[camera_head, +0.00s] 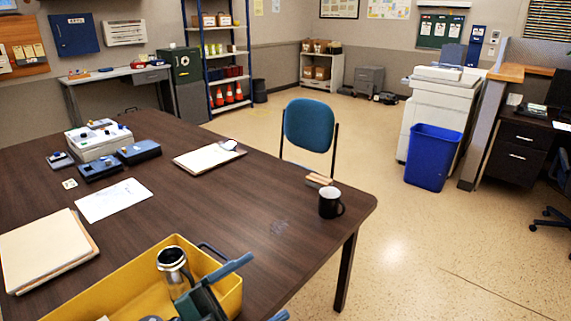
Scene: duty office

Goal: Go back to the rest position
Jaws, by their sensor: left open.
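My left gripper (266,287) shows at the bottom of the head view, over the right end of a yellow bin (115,283). Its two blue-grey fingers are spread apart with nothing between them. A steel and black flask or press (174,272) stands in the bin just left of the gripper. My gripper's body hides part of the bin's inside. My right gripper is not in view.
The dark table (245,208) holds folders (42,250), a paper sheet (112,200), a clipboard (208,157), a grey-white device (99,140) and a black mug (330,203). A blue chair (309,125) stands behind. Open floor (420,245) lies right.

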